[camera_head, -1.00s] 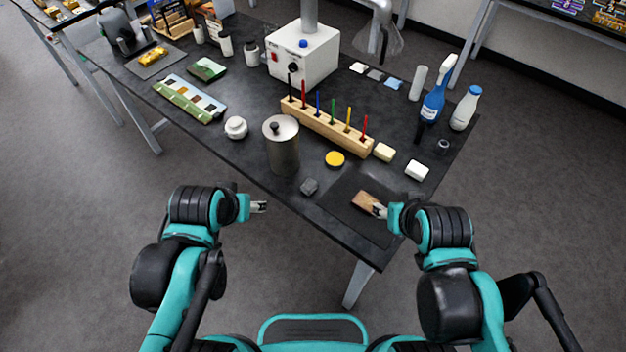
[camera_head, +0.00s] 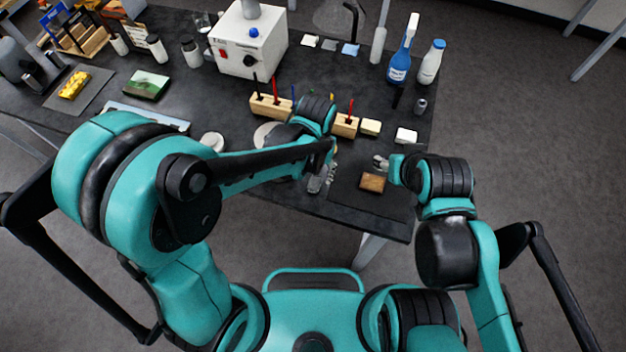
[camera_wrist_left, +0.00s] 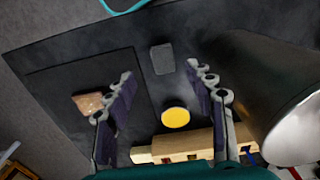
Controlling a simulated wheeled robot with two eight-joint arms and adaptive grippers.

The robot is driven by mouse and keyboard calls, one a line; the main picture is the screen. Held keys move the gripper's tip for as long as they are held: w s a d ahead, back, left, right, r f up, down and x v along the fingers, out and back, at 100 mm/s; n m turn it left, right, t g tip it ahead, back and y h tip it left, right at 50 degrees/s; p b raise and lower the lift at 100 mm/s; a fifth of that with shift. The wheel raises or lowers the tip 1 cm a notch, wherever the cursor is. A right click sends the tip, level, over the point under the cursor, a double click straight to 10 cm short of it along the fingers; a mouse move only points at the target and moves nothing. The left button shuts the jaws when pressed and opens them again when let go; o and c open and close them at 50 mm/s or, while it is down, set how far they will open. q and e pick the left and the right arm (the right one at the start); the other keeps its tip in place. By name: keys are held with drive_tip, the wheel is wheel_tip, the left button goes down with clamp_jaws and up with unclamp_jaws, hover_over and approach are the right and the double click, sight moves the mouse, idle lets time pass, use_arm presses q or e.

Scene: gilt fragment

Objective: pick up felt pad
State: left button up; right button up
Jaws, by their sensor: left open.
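The felt pad appears to be the small dark grey block (camera_wrist_left: 162,59), lying on the black table in the left wrist view. My left gripper (camera_wrist_left: 160,75) is open above it, and the pad shows between and just beyond the fingertips, not gripped. In the head view my left arm reaches across the table, and its gripper (camera_head: 324,172) is over the front edge area, where the pad is hard to make out. My right gripper (camera_head: 381,162) appears open and empty, just behind the brown fragment (camera_head: 372,182), which lies on the dark mat (camera_head: 345,198).
A metal canister (camera_wrist_left: 290,95) stands close to the right of my left gripper. A yellow disc (camera_wrist_left: 175,117) and a wooden rack (camera_wrist_left: 180,147) with upright tools lie near it. A white block (camera_head: 406,136) and bottles (camera_head: 400,62) stand farther back right.

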sight(314, 183)
use_arm(q)
drive_tip(key=f, duration=0.2)
drive_tip(key=f+b, duration=0.1)
drive_tip(key=f, duration=0.1)
drive_tip(key=f+b, duration=0.1)
drive_tip(key=f, duration=0.2)
drive_tip(key=shift+w+a, duration=0.1)
drive_tip(key=shift+w, duration=0.25)
drive_tip(key=shift+r, duration=0.1)
drive_tip(key=c, duration=0.9)
drive_tip(key=shift+c, duration=0.2)
drive_tip(key=shift+r, duration=0.1)
